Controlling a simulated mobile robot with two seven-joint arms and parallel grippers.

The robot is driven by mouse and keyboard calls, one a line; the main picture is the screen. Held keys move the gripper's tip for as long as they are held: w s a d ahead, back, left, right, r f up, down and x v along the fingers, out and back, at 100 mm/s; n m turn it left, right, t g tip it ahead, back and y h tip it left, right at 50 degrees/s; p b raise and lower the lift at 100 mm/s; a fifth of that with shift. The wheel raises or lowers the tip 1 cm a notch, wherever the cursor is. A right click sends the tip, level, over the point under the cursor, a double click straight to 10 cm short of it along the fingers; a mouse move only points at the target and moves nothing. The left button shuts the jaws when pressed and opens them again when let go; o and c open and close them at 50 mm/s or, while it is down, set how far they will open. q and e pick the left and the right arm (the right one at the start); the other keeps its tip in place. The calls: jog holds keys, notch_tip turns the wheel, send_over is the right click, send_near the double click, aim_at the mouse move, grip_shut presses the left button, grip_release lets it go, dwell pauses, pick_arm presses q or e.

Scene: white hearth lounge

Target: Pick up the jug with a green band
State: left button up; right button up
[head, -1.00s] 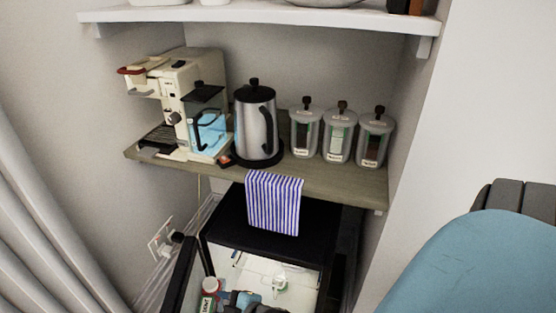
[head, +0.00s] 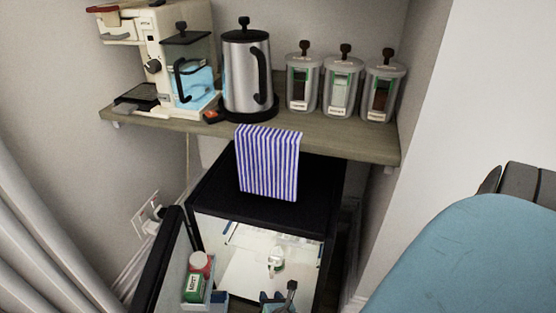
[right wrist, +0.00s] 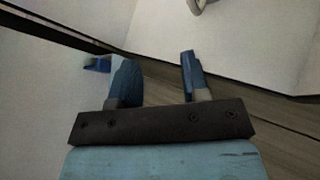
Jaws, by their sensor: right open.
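A small pale jug with a green band (head: 276,264) stands inside the open black mini fridge (head: 215,200), on its white floor. In the right wrist view a pale rounded piece (right wrist: 198,4) is cut off at the top edge; it may be part of the jug. My right gripper (head: 278,297) has blue fingers and is at the bottom of the head view, nearer than the jug and apart from it. In the right wrist view its two fingers stand apart with nothing between them. My left gripper is not in view.
The fridge door (head: 160,262) stands open at left; its shelf holds a red-capped container (head: 200,264) and a green-labelled one (head: 193,288). A striped towel (head: 268,162) hangs above the fridge. The wooden shelf (head: 330,138) holds a coffee machine (head: 150,50), kettle (head: 240,75) and several canisters.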

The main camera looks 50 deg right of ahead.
aim_at(271, 274)
jog(key=w+d+f+n+b, duration=0.1)
jog(key=d+f, duration=0.1)
jog(key=w+d+f+n+b, duration=0.1)
jog(key=w+d+f, duration=0.1)
jog(key=w+d+f+n+h+b, duration=0.1)
jog(key=d+f+b, duration=0.1)
jog(key=f, duration=0.1)
jog(key=shift+w+d+n, duration=0.25)
jog(key=shift+d+n, duration=0.1)
jog(key=shift+n, duration=0.05)
jog(key=b+x, duration=0.1)
jog(key=x, duration=0.1)
jog(key=b+x, duration=0.1)
jog(key=x, duration=0.1)
jog(key=b+x, duration=0.1)
jog(key=shift+w+d+r, duration=0.1)
jog(key=shift+w+d, duration=0.2)
jog(key=shift+w, duration=0.1)
jog(key=shift+r, duration=0.1)
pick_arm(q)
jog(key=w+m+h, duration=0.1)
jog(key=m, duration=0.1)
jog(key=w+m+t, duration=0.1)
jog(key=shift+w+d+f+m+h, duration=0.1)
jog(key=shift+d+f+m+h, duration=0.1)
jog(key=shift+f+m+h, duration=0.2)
pick_arm(e)
grip_shut()
